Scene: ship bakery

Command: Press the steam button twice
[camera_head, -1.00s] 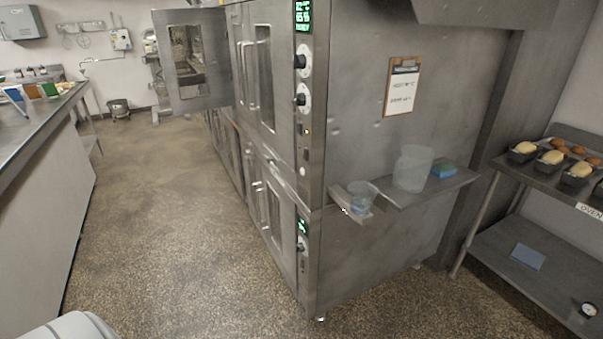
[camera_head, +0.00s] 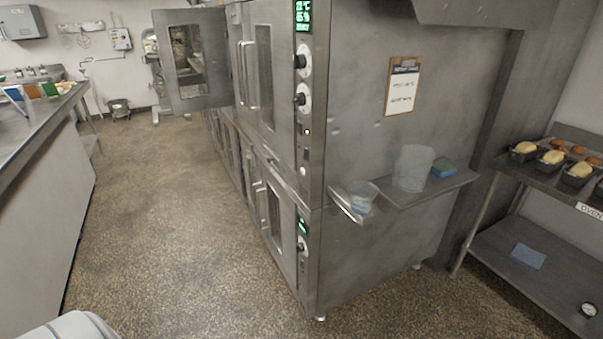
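The steel oven stack's narrow front control strip (camera_head: 311,185) faces left of centre. A small pale round part (camera_head: 303,171) sits lower on the strip. A lower panel has another green display (camera_head: 303,226) and a knob (camera_head: 301,246). No label is legible, so I cannot tell for certain which part is the steam button. Neither gripper is in view.
A side shelf (camera_head: 440,187) holds a clear container (camera_head: 413,168), a smaller clear cup (camera_head: 362,196) and a blue-green sponge (camera_head: 444,168). An oven door (camera_head: 192,58) stands open. A rack (camera_head: 520,187) with loaf tins is at right; a counter (camera_head: 30,125) is at left. The floor between is clear.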

